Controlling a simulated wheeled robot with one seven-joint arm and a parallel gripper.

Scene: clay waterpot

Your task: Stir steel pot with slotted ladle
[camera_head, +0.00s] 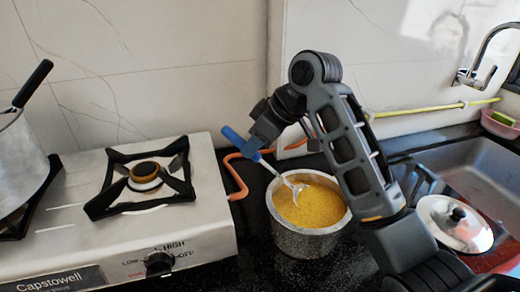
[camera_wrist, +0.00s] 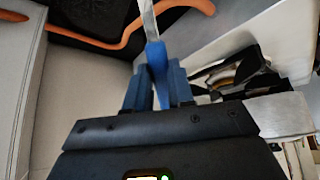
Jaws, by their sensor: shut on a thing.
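The steel pot (camera_head: 306,243) stands on the dark counter right of the stove, filled with yellow food (camera_head: 315,206). The slotted ladle (camera_head: 291,185) has a blue handle and a metal shaft. It slants down to the right, and its metal end is at the yellow food inside the pot, near the left side. How deep it sits is unclear. My gripper (camera_head: 260,146) is above the pot's left rim, shut on the blue handle. In the wrist view, my gripper (camera_wrist: 158,84) has the ladle handle (camera_wrist: 156,60) between its blue fingers; the ladle's head is out of frame.
A gas stove (camera_head: 125,225) with an empty burner is left of the pot. Another pot (camera_head: 20,165) stands at the far left. An orange hose (camera_head: 236,180) runs behind the steel pot. A lid (camera_head: 455,222) and a sink (camera_head: 470,165) are at the right. A tiled wall closes the back.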

